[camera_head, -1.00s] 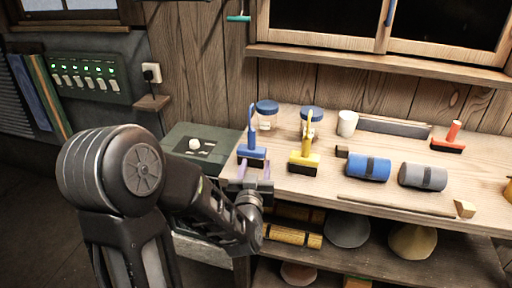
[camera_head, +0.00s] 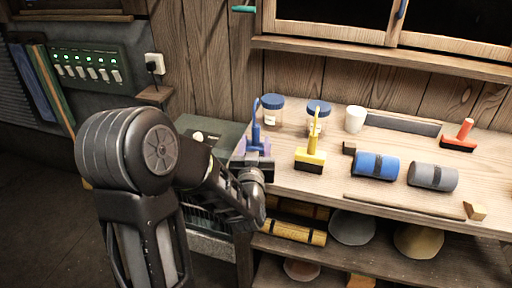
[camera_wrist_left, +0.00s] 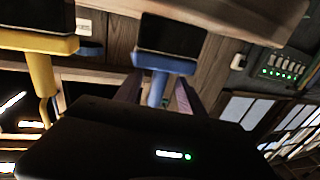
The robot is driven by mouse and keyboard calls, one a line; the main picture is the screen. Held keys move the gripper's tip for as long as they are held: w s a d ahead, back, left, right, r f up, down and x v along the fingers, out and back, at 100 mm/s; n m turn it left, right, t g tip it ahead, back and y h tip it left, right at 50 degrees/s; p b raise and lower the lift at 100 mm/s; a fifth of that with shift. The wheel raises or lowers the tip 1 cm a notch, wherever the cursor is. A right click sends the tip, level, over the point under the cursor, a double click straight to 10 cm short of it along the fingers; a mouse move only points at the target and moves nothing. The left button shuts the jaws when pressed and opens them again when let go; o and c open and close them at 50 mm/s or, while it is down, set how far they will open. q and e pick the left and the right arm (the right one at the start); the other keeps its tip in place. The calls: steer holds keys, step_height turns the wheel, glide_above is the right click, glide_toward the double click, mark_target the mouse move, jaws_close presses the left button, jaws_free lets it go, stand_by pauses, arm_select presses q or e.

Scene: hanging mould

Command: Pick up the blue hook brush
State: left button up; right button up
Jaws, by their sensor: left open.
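The blue hook brush (camera_head: 255,136) stands upright near the left end of the wooden bench, its hooked handle pointing up. My left gripper (camera_head: 255,152) is open at the brush, with a finger on either side of it. In the left wrist view the blue brush (camera_wrist_left: 165,64) appears inverted, its dark bristle block at the top and its handle running down between my open fingers (camera_wrist_left: 156,92). I cannot tell whether the fingers touch the handle. My right gripper is not in view.
A yellow hook brush (camera_head: 310,155) stands just right of the blue one. Two blue-lidded jars (camera_head: 272,112) (camera_head: 318,108) stand behind. A window ledge (camera_head: 380,62) overhangs the back.

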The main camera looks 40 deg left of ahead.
mark_target(257, 133)
arm_select(q)
steer(key=shift+p+x, duration=0.7)
steer(key=shift+x, duration=2)
steer(key=shift+d, duration=0.1)
steer(key=shift+c, duration=0.6)
jaws_close()
